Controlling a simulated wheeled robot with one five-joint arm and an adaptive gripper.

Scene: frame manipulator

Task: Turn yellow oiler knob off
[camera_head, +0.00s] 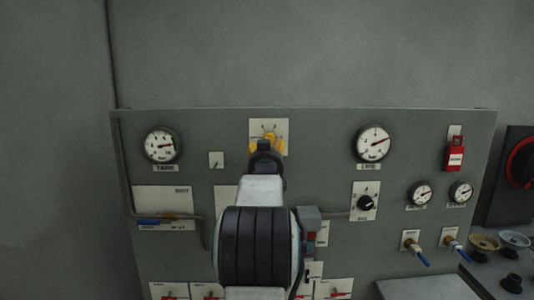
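The yellow oiler knob (269,139) sits on a pale square plate (283,127) at the top middle of the grey panel. Its lower part is hidden behind my arm's end. My gripper (266,147) is right in front of the knob and overlaps it in the picture. I cannot tell whether the fingers touch it or are open or shut around it.
Two large gauges, left (162,145) and right (372,143), flank the plate. A black knob (366,203), a red switch (455,157) and small blue-handled valves (420,257) are on the right. A bent pipe (190,216) runs at left. My arm hides the panel's lower middle.

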